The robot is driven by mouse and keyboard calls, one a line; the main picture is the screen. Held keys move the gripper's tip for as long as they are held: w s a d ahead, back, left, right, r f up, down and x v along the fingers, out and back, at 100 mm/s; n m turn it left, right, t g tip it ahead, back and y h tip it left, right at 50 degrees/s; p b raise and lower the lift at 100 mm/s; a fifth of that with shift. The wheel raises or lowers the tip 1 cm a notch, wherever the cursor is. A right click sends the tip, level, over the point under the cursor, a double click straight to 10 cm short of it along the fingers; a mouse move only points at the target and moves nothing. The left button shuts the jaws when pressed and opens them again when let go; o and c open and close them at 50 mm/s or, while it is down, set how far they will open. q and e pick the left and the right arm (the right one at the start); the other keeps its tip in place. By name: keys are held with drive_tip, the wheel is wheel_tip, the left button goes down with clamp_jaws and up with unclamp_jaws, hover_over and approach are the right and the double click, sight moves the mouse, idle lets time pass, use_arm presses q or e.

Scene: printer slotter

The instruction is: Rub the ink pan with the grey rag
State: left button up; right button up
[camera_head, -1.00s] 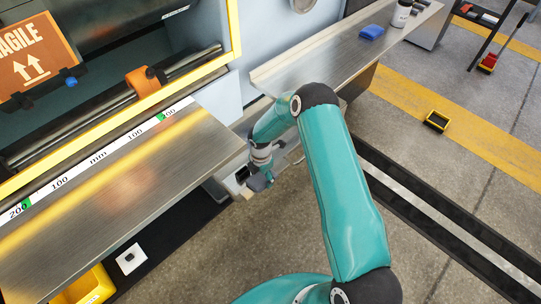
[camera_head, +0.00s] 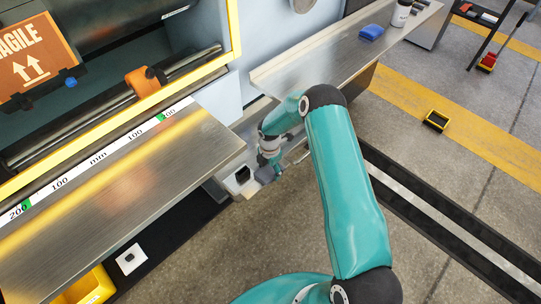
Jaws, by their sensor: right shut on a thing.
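My right gripper (camera_head: 267,176) is small and far off at the end of my teal arm, past the right end of the steel table. It is shut on a small grey piece, which looks like the grey rag; its shape is hard to make out at this size. Just left of the gripper is a pale box-like part with a dark opening (camera_head: 243,174), which may be the ink pan. I cannot tell whether the rag touches it. My left gripper is out of view.
The steel table (camera_head: 120,190) with a ruler strip fills the left. A metal shelf (camera_head: 325,58) holds a blue cloth-like item (camera_head: 371,33) and a white cup with a dark lid (camera_head: 401,14). A yellow-black box (camera_head: 436,121) lies on the open floor.

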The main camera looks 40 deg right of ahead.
drive_tip(key=shift+d, duration=0.95)
wheel_tip(320, 180, up, 4)
drive_tip(key=shift+a+r+p, duration=0.1)
drive_tip(key=shift+p, duration=0.75)
drive_tip(key=shift+s+r+p, duration=0.1)
drive_tip(key=shift+r+p, duration=0.95)
drive_tip(key=shift+r, duration=0.95)
